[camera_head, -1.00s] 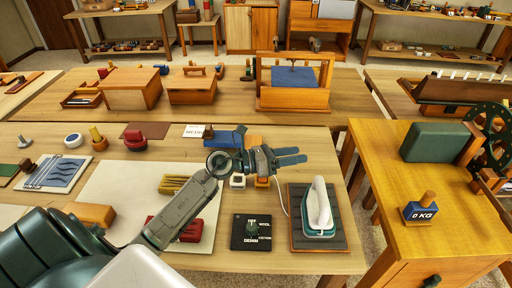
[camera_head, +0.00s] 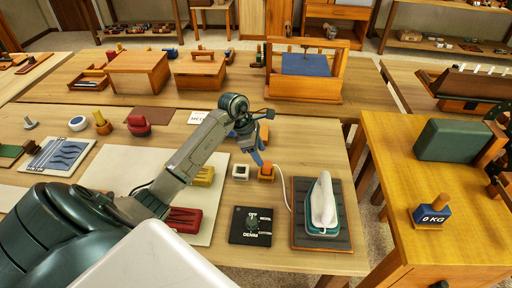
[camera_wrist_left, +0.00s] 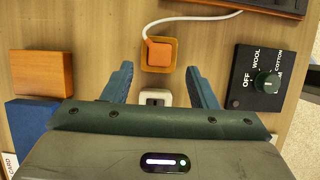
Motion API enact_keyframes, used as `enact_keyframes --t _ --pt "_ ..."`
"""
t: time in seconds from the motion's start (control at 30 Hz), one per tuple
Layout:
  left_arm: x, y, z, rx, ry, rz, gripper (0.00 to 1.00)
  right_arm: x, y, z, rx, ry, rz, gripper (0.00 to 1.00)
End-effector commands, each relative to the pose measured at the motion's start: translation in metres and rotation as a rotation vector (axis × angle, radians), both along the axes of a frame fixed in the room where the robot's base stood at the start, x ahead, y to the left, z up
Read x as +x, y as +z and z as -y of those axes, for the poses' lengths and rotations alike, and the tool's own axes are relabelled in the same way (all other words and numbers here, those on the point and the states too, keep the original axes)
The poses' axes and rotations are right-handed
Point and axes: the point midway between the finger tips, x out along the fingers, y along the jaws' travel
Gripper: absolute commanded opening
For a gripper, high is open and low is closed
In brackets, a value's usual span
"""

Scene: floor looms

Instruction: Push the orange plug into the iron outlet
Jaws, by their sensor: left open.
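The orange plug (camera_head: 266,173) sits on the table left of the iron, with a white cord running from it. In the left wrist view the plug (camera_wrist_left: 159,53) lies on a tan square, just beyond my fingers. A small white block with a dark opening, apparently the outlet (camera_head: 240,172), stands left of the plug; in the wrist view this white block (camera_wrist_left: 155,98) is between my fingers, partly hidden by the gripper body. My left gripper (camera_head: 260,162) points down near the plug. It is open and empty (camera_wrist_left: 160,75). My right gripper is not in view.
The iron (camera_head: 323,203) stands on a dark pad (camera_head: 338,240) to the right. A black dial box (camera_head: 250,237) is in front. Orange (camera_wrist_left: 41,74) and blue (camera_wrist_left: 36,122) blocks lie close by in the wrist view. Yellow (camera_head: 204,176) and red (camera_head: 184,220) items lie left.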

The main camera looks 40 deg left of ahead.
Motion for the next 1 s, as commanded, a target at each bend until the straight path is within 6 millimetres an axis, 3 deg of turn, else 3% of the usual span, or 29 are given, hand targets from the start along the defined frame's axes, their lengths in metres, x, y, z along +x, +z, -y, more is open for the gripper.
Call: enact_keyframes --t 0.1,0.4,0.9,1.0 --pt "0.004 -0.021 0.007 -0.003 0.000 0.001 0.53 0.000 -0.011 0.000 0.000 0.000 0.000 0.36" --pt "0.011 -0.055 0.019 -0.002 0.000 0.001 0.53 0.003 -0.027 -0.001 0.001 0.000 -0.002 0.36" --pt "0.014 -0.064 0.023 0.000 0.000 0.001 0.53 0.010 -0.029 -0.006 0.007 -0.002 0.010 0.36" --pt "0.014 -0.064 0.023 0.000 0.000 0.001 0.35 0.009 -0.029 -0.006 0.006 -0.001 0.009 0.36"
